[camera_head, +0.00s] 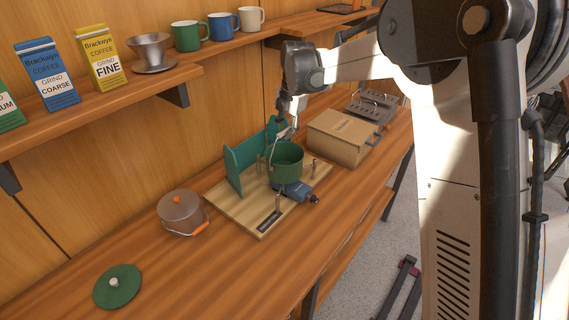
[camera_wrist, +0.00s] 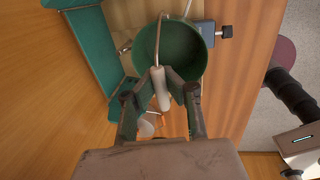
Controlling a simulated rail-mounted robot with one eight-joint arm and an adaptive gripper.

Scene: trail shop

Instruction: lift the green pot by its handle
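The green pot (camera_head: 286,162) is over the small stove with a blue canister (camera_head: 298,190), on a wooden board. I cannot tell whether its base touches the stove. Its wire bail stands up, with a pale grip (camera_wrist: 160,90) in the middle. My gripper (camera_head: 288,128) is above the pot at the bail. In the wrist view my gripper (camera_wrist: 161,76) has its two fingertips against both sides of the grip, shut on it. The green pot (camera_wrist: 178,48) lies open beyond the fingers; its inside looks empty.
A teal windscreen (camera_head: 250,155) stands left of the pot on the board (camera_head: 230,207). A cardboard box (camera_head: 340,138) stands close on the right. A clear pot with orange knob (camera_head: 181,213) and a green lid (camera_head: 117,287) lie left. A shelf (camera_head: 165,82) with mugs runs behind.

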